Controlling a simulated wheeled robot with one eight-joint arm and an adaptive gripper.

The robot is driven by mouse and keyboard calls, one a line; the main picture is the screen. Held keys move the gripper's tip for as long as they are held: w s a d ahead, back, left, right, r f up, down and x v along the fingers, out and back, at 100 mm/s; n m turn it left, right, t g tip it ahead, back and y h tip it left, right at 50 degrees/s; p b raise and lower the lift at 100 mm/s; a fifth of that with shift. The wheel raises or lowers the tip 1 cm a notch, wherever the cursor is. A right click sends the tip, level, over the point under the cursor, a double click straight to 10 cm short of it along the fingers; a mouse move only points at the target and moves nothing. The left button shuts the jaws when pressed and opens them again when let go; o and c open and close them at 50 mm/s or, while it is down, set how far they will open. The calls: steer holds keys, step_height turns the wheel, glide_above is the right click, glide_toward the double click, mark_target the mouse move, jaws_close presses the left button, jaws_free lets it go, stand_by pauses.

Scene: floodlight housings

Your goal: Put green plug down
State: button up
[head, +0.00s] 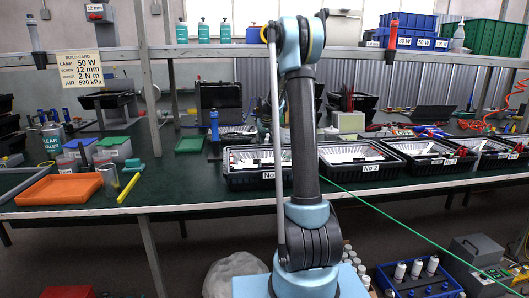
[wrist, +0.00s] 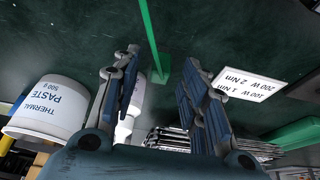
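My gripper (wrist: 160,62) shows in the wrist view with its two dark jointed fingers spread apart. I see nothing clasped between them. A narrow green strip (wrist: 150,35) runs down from the top edge into the gap between the fingertips and ends in a small green foot. I cannot tell whether it is the green plug or touches a finger. No green plug can be made out for certain in either view. In the head view my arm stands in the middle and my gripper is not clearly visible behind it.
The wrist view shows a white thermal paste tub (wrist: 50,108) at left and a white label card (wrist: 250,85) at right. In the head view, black bins (head: 360,160) line the green bench, with an orange tray (head: 58,190) at left. A green line crosses the lower right.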

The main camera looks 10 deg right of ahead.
jaws_close()
steer(key=shift+r, duration=0.1)
step_height(320, 180, up, 10)
stand_by(0.6)
